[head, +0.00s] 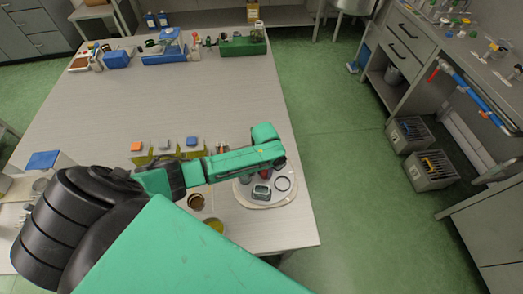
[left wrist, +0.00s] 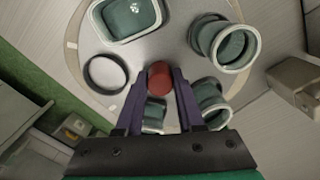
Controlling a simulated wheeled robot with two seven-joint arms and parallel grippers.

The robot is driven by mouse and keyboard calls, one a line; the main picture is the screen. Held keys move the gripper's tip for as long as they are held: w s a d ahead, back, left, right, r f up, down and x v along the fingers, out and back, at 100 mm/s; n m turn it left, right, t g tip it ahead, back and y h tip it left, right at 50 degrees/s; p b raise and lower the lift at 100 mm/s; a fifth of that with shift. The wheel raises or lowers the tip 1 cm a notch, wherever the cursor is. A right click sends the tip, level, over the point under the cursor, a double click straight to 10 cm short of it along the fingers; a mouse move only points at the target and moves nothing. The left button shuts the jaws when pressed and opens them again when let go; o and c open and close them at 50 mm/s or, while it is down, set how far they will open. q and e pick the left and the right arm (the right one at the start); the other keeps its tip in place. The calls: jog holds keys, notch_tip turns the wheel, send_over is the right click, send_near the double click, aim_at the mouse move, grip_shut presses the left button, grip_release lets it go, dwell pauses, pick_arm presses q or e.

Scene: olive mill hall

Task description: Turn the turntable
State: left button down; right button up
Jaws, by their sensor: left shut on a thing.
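The turntable (head: 277,201) is a pale round tray with a raised rim, near the right front corner of the table. It fills much of the left wrist view (left wrist: 172,45). A short red knob (left wrist: 160,77) stands up from it. My left gripper (left wrist: 159,88) points down over the turntable, its two dark fingers shut on the red knob. In the head view the left gripper (head: 263,174) is partly hidden by its own wrist. A grey-green square container (head: 261,191), a black ring (head: 283,184) and several green pale-rimmed cups (left wrist: 232,47) are on the turntable. My right gripper is out of view.
Three small blocks, orange (head: 136,146), grey (head: 164,144) and blue (head: 192,141), sit in a row left of the turntable. Brown and yellow round cups (head: 196,201) stand close to its left. A green crate (head: 240,46) and blue bins are at the back. The table's middle is clear.

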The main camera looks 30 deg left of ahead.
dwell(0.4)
pick_arm(q)
jog(key=shift+n, duration=0.3)
jog(key=shift+s+r+n+p, duration=0.1)
jog(key=shift+r+n+p, duration=0.05)
jog(key=shift+n+p, duration=0.5)
jog(key=n+p, duration=0.2)
jog(key=n, duration=0.2)
jog(key=shift+d, duration=0.1)
jog(key=shift+f+n, duration=0.25)
jog(key=shift+n, duration=2)
